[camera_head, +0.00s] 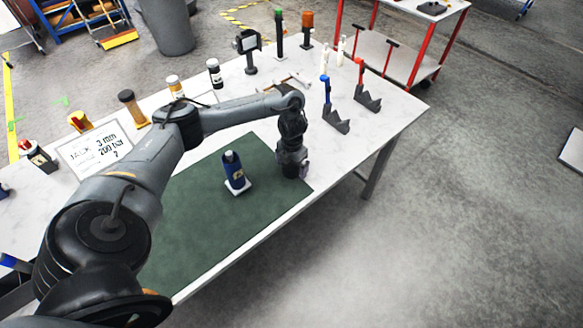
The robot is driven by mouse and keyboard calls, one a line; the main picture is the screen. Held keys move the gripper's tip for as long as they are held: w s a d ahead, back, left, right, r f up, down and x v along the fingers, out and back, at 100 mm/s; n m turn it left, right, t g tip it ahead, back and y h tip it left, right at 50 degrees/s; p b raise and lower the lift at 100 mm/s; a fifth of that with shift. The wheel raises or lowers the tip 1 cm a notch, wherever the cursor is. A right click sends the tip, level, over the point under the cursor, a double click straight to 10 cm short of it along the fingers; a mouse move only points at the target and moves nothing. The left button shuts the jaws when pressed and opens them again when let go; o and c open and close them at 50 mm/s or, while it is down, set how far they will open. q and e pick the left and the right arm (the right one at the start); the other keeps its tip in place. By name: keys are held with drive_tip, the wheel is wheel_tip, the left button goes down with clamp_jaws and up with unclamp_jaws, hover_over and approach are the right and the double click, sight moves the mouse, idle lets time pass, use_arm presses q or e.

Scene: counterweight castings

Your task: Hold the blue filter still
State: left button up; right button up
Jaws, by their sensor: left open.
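The blue filter (232,165), a dark blue cylinder with a small pale label, stands upright on a small white square base (238,189) on the green mat (190,235). My left arm reaches in from the left and over the table, behind the filter. My left gripper (292,172) points down over the mat's right edge, to the right of the filter and clearly apart from it. It is open, and I see nothing held in it. The fingertips are small and dark. My right gripper is not in view.
Grey holders (336,120) with blue and red tools stand at right. The front of the mat is clear.

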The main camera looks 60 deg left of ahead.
use_arm(q)
drive_tip(key=c, duration=1.1)
drive_tip(key=shift+o, duration=0.2)
drive_tip(key=shift+r, duration=0.15)
drive_tip(key=shift+r, duration=0.55)
drive_tip(key=r, duration=0.1)
drive_tip(key=r+p, duration=0.2)
drive_tip(key=shift+w+d+r, duration=0.3)
drive_tip(key=shift+r, duration=0.05)
drive_tip(key=w+d+r+p, duration=0.1)
drive_tip(key=w+d+r, duration=0.1)
drive_tip(key=w+d+r+p, duration=0.2)
drive_tip(key=d, duration=0.1)
drive_tip(key=w+d+r+p, duration=0.1)
drive_tip(key=w+d+r, duration=0.1)
drive_tip(key=w+d, duration=0.1)
drive_tip(key=shift+d, duration=0.1)
